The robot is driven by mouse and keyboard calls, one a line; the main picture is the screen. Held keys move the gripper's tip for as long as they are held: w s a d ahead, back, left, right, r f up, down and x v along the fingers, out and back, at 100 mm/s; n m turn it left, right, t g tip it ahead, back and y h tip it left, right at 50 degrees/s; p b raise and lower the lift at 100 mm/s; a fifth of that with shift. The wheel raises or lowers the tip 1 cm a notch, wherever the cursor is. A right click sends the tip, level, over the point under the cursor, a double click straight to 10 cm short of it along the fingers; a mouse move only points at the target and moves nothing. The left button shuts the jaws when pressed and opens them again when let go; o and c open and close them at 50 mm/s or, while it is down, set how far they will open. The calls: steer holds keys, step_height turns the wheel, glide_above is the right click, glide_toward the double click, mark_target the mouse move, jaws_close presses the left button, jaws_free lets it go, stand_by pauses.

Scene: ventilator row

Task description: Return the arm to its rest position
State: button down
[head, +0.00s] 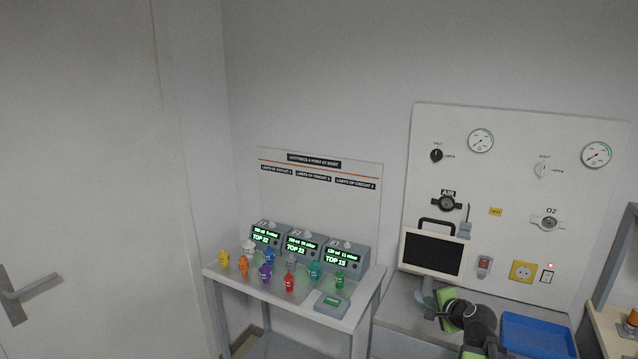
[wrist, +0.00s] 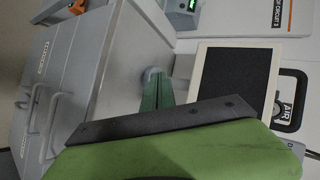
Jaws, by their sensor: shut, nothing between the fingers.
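My arm shows at the lower right of the head view, in front of the counter below the wall panel. My gripper (head: 447,309), with green parts, is beside the foot of a small monitor (head: 433,253). In the wrist view my gripper (wrist: 157,92) is shut, its green fingers together with nothing between them. The fingertips point at the grey counter top near the monitor's foot. The monitor (wrist: 236,77) stands just right of the fingers there. I cannot tell whether the fingers touch its stand.
A blue tray (head: 538,336) lies right of my arm. Left is a table (head: 262,291) with several coloured fittings, three ventilator units (head: 303,246) and a small grey-green device (head: 331,303). A gas panel (head: 500,185) is behind. A drawer cabinet (wrist: 55,80) shows at left in the wrist view.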

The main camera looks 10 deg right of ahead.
steer(key=s+a+f+n+g+y, duration=0.1)
steer(key=s+a+f+n+g, duration=0.2)
steer(key=a, duration=0.7)
steer(key=a+f+n+g+y, duration=0.1)
steer(key=a+f+n+g, duration=0.15)
steer(key=a+n, duration=0.45)
steer(key=s+a+f+n+g, duration=0.1)
steer(key=s+a+f+g, duration=0.15)
steer(key=a, duration=0.95)
steer(key=s+d+f+n+g+h, duration=0.2)
steer(key=s+d+f+n+g, duration=0.1)
steer(key=s, duration=0.5)
steer(key=shift+s+d+n+g, duration=0.4)
steer(key=shift+d+n, duration=0.1)
steer(key=shift+n, duration=0.6)
steer(key=shift+w, duration=0.1)
